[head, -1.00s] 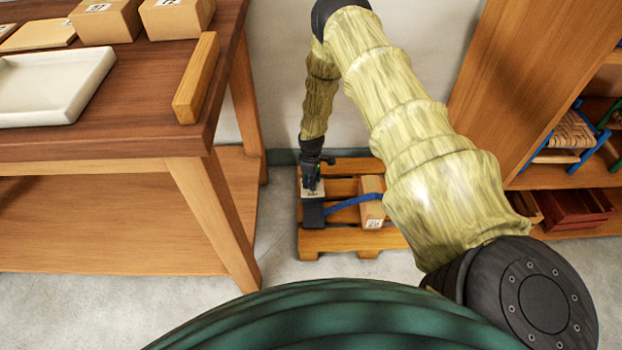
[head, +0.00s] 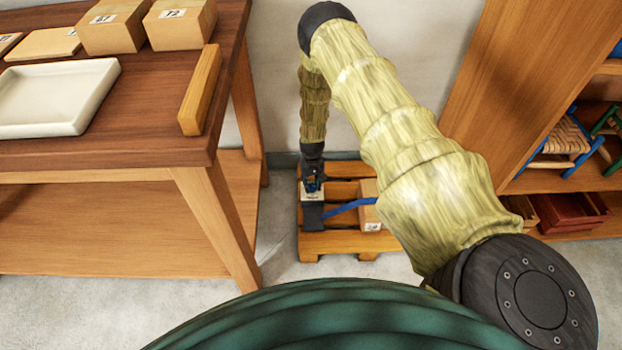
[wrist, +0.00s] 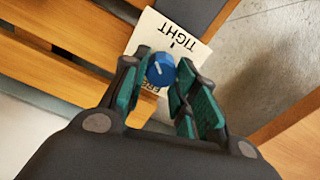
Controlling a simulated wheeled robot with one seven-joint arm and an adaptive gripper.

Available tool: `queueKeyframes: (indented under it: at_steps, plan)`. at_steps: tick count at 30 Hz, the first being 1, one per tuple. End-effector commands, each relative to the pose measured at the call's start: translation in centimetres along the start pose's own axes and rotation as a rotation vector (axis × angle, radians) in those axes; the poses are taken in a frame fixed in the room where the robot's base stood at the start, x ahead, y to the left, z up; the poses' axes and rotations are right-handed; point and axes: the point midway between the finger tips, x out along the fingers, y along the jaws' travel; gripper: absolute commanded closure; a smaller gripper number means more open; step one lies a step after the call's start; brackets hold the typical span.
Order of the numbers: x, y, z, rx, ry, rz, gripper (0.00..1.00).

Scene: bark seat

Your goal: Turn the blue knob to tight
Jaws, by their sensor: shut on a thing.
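The blue knob (wrist: 161,71) sits on a white label plate (wrist: 196,52) in the wrist view. The plate reads TIGHT, with a dark tick beside the word. A second word near my fingers is partly hidden and seems to start with FRE. The knob has a small pale mark on its face; its exact direction is hard to tell. My gripper (wrist: 165,73) is shut on the knob, with one finger on each side. In the head view my gripper (head: 312,176) reaches down to the plate (head: 312,196) on the dark device (head: 312,217).
A blue strap (head: 346,207) runs from the device to a cardboard box (head: 369,205) on a wooden pallet (head: 340,244). A workbench (head: 110,152) stands left, with boxes and a white tray (head: 100,121). A wooden shelf (head: 520,100) stands right. Floor is clear before the pallet.

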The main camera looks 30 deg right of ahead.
Motion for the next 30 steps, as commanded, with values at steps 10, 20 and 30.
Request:
queueKeyframes:
  at_steps: [10, 20, 30]
  plan:
    - [-0.26, -0.22, -0.41, 0.326, 0.007, -0.004, 0.95]
    - [-0.25, -0.17, -0.34, 0.616, 0.006, -0.005, 0.95]
    - [-0.25, -0.12, -0.30, 0.813, 0.005, -0.007, 0.95]
